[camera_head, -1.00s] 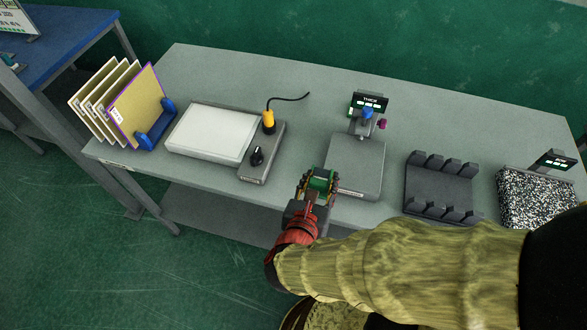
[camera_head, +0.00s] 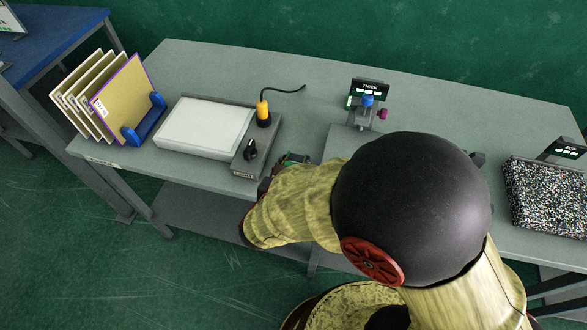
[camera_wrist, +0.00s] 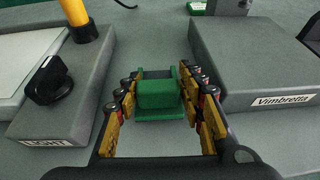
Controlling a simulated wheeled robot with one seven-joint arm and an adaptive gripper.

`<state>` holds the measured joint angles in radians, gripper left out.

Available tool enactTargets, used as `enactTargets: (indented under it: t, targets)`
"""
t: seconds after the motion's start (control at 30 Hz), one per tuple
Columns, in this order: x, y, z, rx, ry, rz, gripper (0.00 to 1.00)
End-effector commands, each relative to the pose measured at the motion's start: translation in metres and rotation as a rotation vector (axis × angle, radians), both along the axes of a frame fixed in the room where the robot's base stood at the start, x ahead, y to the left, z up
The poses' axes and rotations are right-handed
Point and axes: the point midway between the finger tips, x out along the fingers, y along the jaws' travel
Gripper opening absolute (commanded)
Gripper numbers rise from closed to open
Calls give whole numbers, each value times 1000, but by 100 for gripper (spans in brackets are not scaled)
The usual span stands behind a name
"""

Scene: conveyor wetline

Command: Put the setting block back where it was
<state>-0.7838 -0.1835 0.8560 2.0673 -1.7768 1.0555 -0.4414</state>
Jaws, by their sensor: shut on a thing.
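The setting block looks like the green block (camera_wrist: 160,95), with a dark part at its far end, between my fingers in the wrist view. My gripper (camera_wrist: 162,82) is shut on it, with yellow-and-black fingers on both sides. It is over the strip of bench between the light box and the thickness gauge. I cannot tell whether the block touches the bench. In the head view only a bit of green (camera_head: 292,159) shows; my arm hides most of the gripper. The thickness gauge (camera_head: 367,104) stands to the right, its grey base (camera_wrist: 258,75) clear in the wrist view.
The light box (camera_head: 205,127) with a black knob (camera_wrist: 48,82) and a yellow-black tool (camera_head: 263,112) is close on the left. A rack of panels (camera_head: 125,105) stands further left. A speckled block (camera_head: 545,197) is at the right. My arm covers the dark slotted rack.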

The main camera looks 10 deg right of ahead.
Motion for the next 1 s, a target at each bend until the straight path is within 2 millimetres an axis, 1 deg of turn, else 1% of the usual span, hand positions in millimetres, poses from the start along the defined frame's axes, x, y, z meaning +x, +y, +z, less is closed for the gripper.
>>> enactTargets:
  t: [0.03,0.07,0.33,0.47,0.5,0.8,1.0]
  targets:
    - [0,0,-10,1,-1,1,7]
    - [0,0,-12,1,-1,1,7]
    - [0,1,-11,2,-3,1,7]
    - [0,1,-15,1,-2,1,6]
    - [0,1,-14,1,-2,1,41]
    - [0,1,-14,1,-1,1,57]
    - [0,1,-14,1,-1,1,57]
